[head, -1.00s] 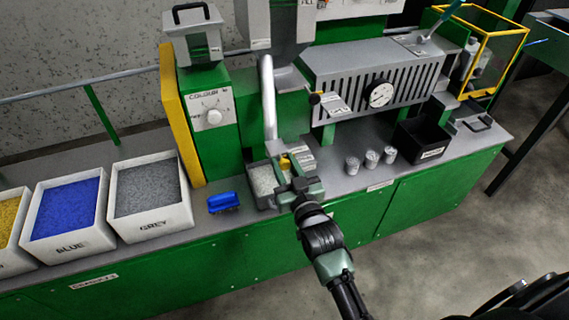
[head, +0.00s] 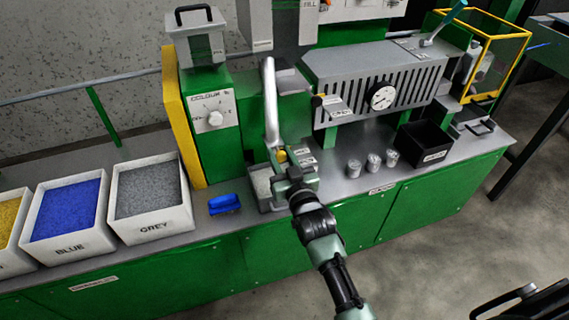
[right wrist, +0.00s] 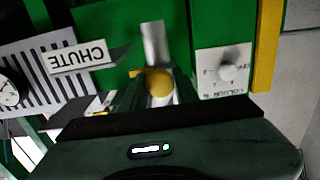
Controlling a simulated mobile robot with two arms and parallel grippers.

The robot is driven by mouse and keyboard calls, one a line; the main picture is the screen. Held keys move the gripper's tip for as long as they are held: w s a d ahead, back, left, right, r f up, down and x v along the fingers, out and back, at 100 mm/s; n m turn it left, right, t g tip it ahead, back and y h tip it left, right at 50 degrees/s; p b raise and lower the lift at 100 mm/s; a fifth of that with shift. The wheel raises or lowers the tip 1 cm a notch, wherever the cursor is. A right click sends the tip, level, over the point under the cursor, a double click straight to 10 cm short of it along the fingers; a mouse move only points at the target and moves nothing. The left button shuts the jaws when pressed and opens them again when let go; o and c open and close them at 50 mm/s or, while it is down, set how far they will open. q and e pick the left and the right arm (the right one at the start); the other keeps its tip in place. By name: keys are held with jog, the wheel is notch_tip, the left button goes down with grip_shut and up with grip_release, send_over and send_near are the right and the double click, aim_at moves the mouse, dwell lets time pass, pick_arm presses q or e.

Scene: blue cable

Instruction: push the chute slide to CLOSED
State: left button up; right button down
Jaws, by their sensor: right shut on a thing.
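The chute slide shows as a small yellow knob (head: 282,156) at the foot of the slanted grey chute tube (head: 270,105). In the right wrist view the round yellow knob (right wrist: 160,82) sits between my dark fingers. My right gripper (head: 284,168) is shut on this knob and covers part of the slide. Small white labels (head: 304,156) stand beside it, too small to read. A sign reading CHUTE (right wrist: 78,58) shows upside down in the right wrist view. My left gripper is not in view.
Several metal cups (head: 354,168) and a black bin (head: 424,144) stand to the right. A dial panel (head: 214,117) rises behind on the left.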

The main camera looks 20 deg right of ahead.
jog(key=shift+r, duration=0.1)
jog(key=c, duration=1.1)
grip_release()
jog(key=shift+w, duration=0.2)
jog(key=s, duration=0.7)
jog(key=shift+s+d, duration=0.15)
jog(key=shift+s, duration=0.25)
